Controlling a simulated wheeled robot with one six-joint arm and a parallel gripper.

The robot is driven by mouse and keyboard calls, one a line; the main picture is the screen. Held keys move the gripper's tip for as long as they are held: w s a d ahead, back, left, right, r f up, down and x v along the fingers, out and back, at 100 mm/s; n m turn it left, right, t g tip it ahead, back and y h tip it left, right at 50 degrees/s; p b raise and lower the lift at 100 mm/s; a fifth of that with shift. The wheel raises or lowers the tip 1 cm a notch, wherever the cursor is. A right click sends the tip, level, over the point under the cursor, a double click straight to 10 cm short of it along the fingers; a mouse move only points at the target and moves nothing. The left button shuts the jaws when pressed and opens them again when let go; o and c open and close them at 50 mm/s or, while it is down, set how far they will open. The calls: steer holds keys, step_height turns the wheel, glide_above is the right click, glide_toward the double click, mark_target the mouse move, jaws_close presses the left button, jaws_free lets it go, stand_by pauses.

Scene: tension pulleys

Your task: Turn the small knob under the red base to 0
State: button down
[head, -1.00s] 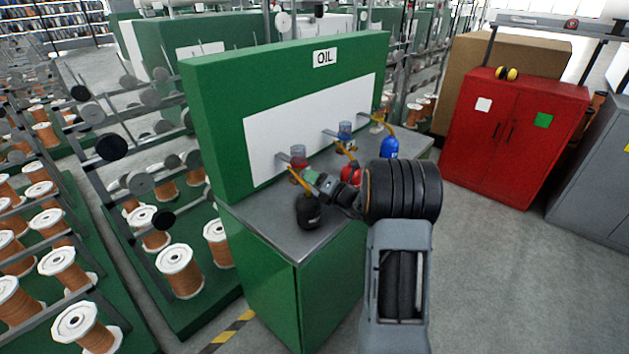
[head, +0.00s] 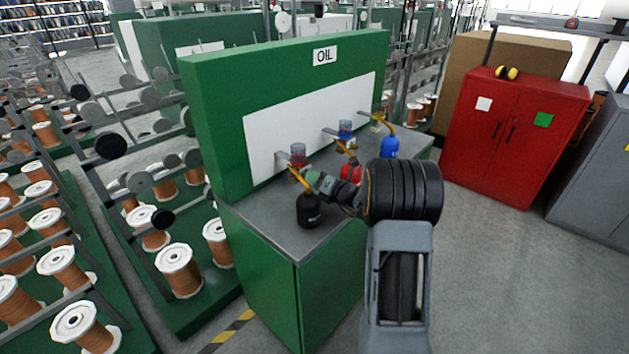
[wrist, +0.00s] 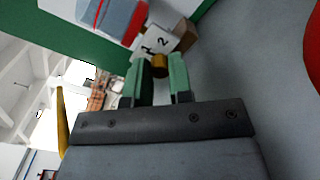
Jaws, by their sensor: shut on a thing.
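The small brass knob (wrist: 159,66) sits between the two green fingertips of my gripper (wrist: 158,72) in the wrist view. My gripper is shut on it. Beside the knob is a pale block (wrist: 165,38) with the figure 2 and what looks like a 1; no 0 is readable. The red base (wrist: 131,28) with a grey-blue cup adjoins the block at upper left. In the head view, the red base (head: 298,163) is the leftmost unit on the oil station's white panel, and my gripper (head: 309,179) is just below and right of it. The knob is hidden there.
A black bottle (head: 310,212) stands on the grey counter (head: 262,222) just below my gripper. A red bottle (head: 350,172) and a blue bottle (head: 389,147) stand farther right. Other dispensers are on the white panel (head: 262,145). The counter's front left is clear.

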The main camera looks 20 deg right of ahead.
steer(key=shift+n, duration=0.3)
steer(key=c, duration=1)
jaws_free()
steer(key=p+v, duration=0.1)
steer(key=v, duration=1.3)
